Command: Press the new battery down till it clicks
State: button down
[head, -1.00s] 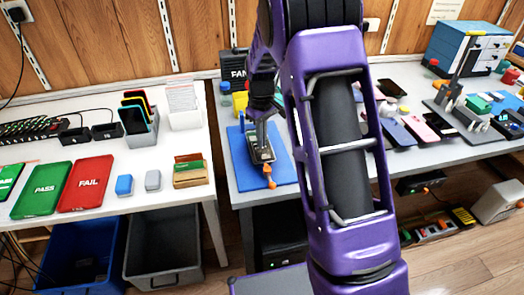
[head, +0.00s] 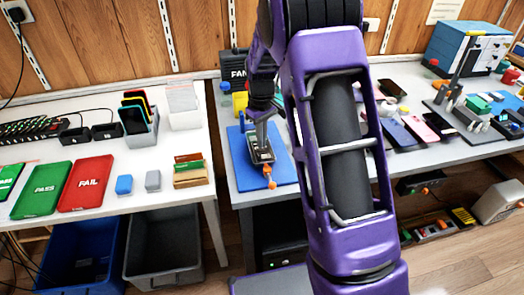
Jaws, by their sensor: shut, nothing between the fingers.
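In the head view a phone (head: 262,154) lies in a holder with an orange knob (head: 271,182) on the blue mat (head: 282,172). My gripper (head: 261,144) points down at the phone's upper part, shut and empty. Its fingertips are at or just above the phone; I cannot tell whether they touch it. The new battery is too small to make out at this distance, and the gripper partly covers the place.
My purple arm hides part of the bench right of the mat. A black FAN box (head: 233,70) stands behind the mat. Phones (head: 398,136) lie to the right. The left table holds a green PASS tray (head: 42,190) and a red FAIL tray (head: 86,184).

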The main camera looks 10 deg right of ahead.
aim_at(262, 150)
jog(key=shift+f+b, duration=0.4)
jog(key=shift+f, duration=0.55)
dwell(0.6)
jog(key=shift+r+p, duration=2.6)
jog(key=shift+r, duration=1)
